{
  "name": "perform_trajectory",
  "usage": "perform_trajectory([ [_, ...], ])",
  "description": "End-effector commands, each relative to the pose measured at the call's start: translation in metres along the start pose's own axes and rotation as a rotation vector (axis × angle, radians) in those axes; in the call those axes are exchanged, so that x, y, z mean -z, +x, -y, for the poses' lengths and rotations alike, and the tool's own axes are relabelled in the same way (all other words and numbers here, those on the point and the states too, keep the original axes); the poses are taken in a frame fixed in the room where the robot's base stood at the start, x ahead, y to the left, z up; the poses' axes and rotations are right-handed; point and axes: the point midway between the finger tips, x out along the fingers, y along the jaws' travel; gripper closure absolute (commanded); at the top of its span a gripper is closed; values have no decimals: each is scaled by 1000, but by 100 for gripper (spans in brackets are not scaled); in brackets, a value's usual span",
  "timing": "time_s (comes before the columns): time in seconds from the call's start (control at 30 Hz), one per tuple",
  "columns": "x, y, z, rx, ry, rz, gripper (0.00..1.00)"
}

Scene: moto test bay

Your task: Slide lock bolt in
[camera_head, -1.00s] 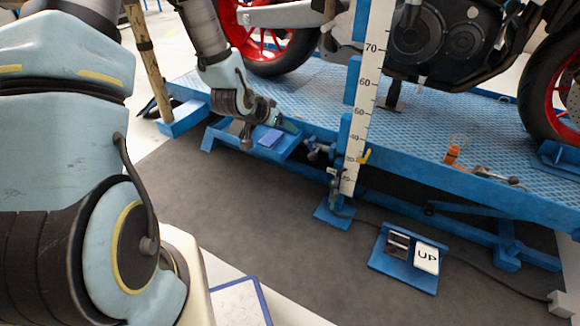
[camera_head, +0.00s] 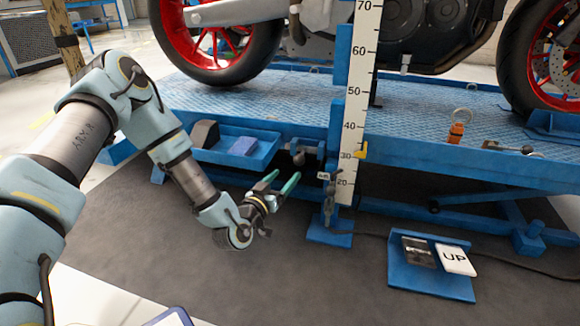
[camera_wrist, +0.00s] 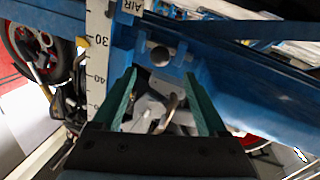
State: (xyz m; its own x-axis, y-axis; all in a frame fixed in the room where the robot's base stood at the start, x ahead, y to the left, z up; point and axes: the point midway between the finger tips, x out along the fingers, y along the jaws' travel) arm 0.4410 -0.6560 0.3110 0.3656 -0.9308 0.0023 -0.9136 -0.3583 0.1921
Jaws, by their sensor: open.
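The lock bolt appears to be the grey round-ended metal piece (camera_head: 299,158) at a blue bracket under the lift platform's near edge. It also shows as a round metal end (camera_wrist: 161,56) on the blue frame in the wrist view. My gripper (camera_head: 283,180) is open, with two green fingers pointing up and right, just below and left of the bolt in the head view. In the wrist view my gripper (camera_wrist: 160,78) spans a gap with the round end just beyond the fingertips, apparently apart from them. How far the bolt sits in its bracket cannot be told.
The blue lift platform (camera_head: 400,120) bears a red-wheeled motorcycle. A blue tray (camera_head: 205,150) holds a blue block. A height scale (camera_head: 357,100) stands right of the bolt, beside an air fitting (camera_head: 326,178). A pedal marked UP (camera_head: 455,260) lies on the dark floor mat (camera_head: 330,285).

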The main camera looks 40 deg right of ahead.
Motion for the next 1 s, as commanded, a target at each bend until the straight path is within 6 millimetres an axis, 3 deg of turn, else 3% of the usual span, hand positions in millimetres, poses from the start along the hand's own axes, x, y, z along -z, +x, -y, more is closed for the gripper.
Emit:
perform_trajectory([
  [0.5,-1,86,1,0,2,-1,24],
  [0.7,0,100,1,1,0,2,24],
  [1.0,1,102,1,1,0,2,24],
])
